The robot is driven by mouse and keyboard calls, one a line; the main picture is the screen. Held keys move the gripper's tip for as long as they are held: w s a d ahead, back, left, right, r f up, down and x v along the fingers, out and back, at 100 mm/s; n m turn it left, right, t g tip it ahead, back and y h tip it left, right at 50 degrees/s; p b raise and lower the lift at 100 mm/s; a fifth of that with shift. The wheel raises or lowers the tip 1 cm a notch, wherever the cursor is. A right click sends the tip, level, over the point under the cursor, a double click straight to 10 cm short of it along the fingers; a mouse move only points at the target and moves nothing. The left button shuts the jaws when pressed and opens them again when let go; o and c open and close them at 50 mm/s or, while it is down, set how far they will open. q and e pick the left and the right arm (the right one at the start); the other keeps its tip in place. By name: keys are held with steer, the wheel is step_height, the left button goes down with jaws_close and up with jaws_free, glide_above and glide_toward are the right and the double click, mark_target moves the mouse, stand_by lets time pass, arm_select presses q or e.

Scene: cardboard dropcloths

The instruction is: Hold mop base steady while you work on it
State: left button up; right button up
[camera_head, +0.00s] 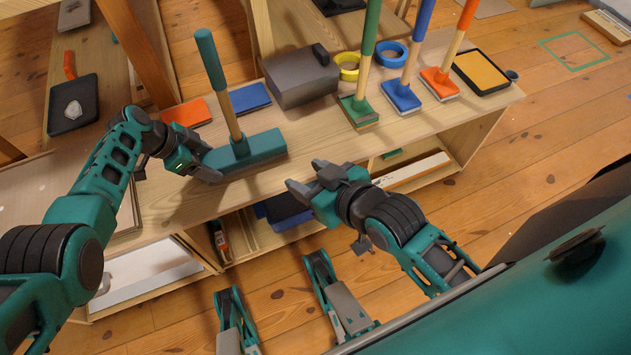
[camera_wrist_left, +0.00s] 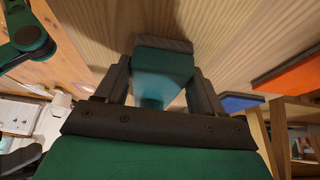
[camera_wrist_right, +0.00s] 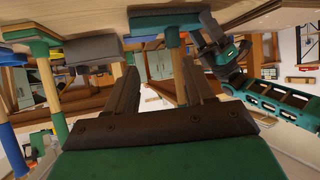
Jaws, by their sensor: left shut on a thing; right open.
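The mop has a teal base (camera_head: 250,152) standing on the wooden workbench, with a wooden handle (camera_head: 228,105) and green grip rising upright from it. My left gripper (camera_head: 208,165) is shut on the left end of the mop base. In the left wrist view the base (camera_wrist_left: 165,68) sits between the two fingers. My right gripper (camera_head: 305,178) is open and empty, in front of the bench edge and to the right of the mop. In the right wrist view the mop base (camera_wrist_right: 165,22) shows beyond the open fingers (camera_wrist_right: 160,88).
On the workbench (camera_head: 330,143) stand a grey box (camera_head: 300,76), yellow tape (camera_head: 347,66), blue tape (camera_head: 390,54), and green (camera_head: 358,112), blue (camera_head: 401,96) and orange (camera_head: 440,83) brushes. A black-framed tray (camera_head: 482,71) lies at the right end. Shelves open below the benchtop.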

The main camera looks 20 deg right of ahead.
steer(key=shift+s+d+f+m+g, duration=0.2)
steer(key=shift+s+f+m+g, duration=0.15)
steer(key=shift+s, duration=0.3)
arm_select(q)
steer(key=o, duration=1.1)
steer(key=shift+c, duration=0.2)
steer(key=shift+o, duration=0.2)
